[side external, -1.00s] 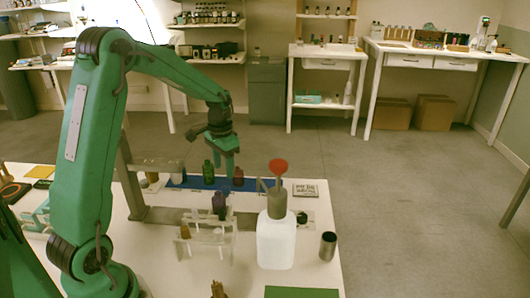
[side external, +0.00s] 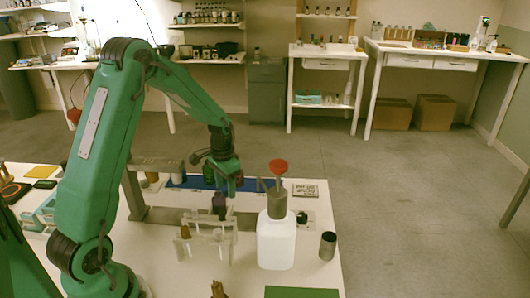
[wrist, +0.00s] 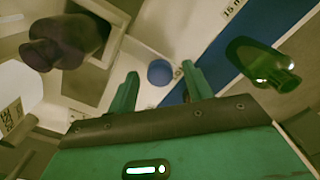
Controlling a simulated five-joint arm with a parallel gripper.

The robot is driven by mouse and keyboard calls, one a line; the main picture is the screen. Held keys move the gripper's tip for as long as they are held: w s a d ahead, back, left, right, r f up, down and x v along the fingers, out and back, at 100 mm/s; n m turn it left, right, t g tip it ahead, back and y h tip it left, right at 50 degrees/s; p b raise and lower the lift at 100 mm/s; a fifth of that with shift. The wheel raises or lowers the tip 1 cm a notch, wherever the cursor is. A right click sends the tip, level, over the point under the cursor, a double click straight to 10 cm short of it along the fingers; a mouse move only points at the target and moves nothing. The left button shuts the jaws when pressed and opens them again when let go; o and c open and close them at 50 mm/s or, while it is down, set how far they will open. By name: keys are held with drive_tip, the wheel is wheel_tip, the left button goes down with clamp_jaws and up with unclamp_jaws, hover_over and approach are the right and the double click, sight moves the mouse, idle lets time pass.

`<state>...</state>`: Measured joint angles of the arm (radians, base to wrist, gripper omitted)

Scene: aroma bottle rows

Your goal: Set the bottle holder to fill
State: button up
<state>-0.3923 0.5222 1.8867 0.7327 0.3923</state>
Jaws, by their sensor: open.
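My gripper (side external: 231,189) hangs low over the table's back part, beside the dark purple bottle (side external: 219,205). In the wrist view its two green fingers (wrist: 160,90) are apart with nothing held between them. A round blue piece (wrist: 160,72) shows beyond and between the fingertips. The dark bottle (wrist: 65,42) is at the upper left there, over a square pale frame (wrist: 118,22) that may be the bottle holder. A green bottle (wrist: 262,66) lies to the right of the fingers in that view. I cannot read any fill marking.
A blue strip (wrist: 235,35) with printed labels runs along the table's back.

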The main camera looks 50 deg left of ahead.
drive_tip(key=shift+c, duration=0.2)
clamp_jaws()
drive_tip(key=w+d, duration=0.8)
drive_tip(key=shift+w+d, duration=0.1)
drive_tip(key=shift+w, duration=0.05)
unclamp_jaws()
drive_tip(key=shift+o, duration=0.2)
